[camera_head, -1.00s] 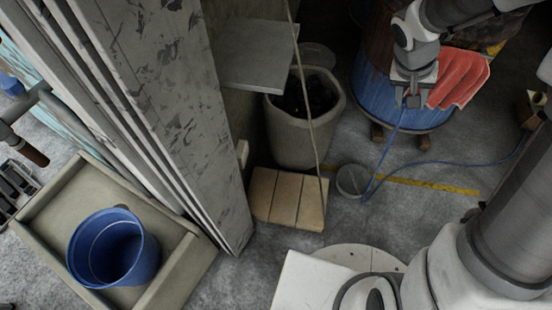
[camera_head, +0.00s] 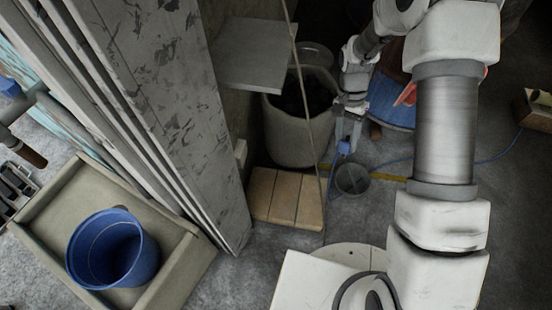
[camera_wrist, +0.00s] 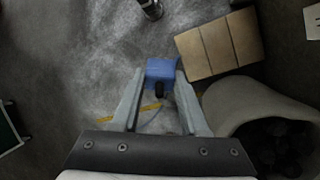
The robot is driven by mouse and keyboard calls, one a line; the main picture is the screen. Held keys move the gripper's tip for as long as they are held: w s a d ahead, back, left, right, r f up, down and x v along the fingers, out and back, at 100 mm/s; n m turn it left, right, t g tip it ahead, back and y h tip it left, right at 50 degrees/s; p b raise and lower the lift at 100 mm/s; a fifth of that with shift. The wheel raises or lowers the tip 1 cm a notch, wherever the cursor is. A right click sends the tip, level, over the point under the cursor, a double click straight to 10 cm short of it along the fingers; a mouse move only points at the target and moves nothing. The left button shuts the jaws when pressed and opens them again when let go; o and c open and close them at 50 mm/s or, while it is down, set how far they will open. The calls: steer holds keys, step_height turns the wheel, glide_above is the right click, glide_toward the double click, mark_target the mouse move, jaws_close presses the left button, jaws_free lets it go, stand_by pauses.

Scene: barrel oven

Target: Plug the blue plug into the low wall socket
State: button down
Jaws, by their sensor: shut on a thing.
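My gripper (camera_head: 346,140) is shut on the blue plug (camera_head: 343,148), held above the floor beside a round grey bucket. In the wrist view the plug (camera_wrist: 160,70) sits between the two fingertips, with a dark part facing the camera. A blue cable shows near the plug and runs right along the floor in the head view. A small pale box (camera_head: 241,152) low on the wall, left of the bin, may be the low wall socket. I cannot make out its holes. A pale plate (camera_wrist: 313,22) at the wrist view's right edge may be the same thing.
A wooden slatted board (camera_head: 286,198) lies on the floor before the wall. A bin (camera_head: 299,140) of dark lumps stands behind it, under a grey shelf (camera_head: 254,55). The grey bucket (camera_head: 352,180) stands right of the board. A thin pole or cord crosses in front.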

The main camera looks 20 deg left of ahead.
steer(key=a+f+m+t+y, duration=0.2)
steer(key=a+f+m+y, duration=1)
steer(key=a+f+y, duration=0.4)
steer(key=shift+s+a+f, duration=0.4)
steer(key=shift+a+f, duration=1.35)
steer(key=shift+a, duration=0.15)
steer(key=shift+a, duration=0.15)
steer(key=shift+s+a, duration=0.15)
steer(key=shift+a, duration=1.25)
steer(key=shift+s+a, duration=0.15)
steer(key=shift+a, duration=1.2)
steer(key=shift+a, duration=0.5)
steer(key=shift+c, duration=1.7)
jaws_free()
steer(key=shift+r, duration=0.1)
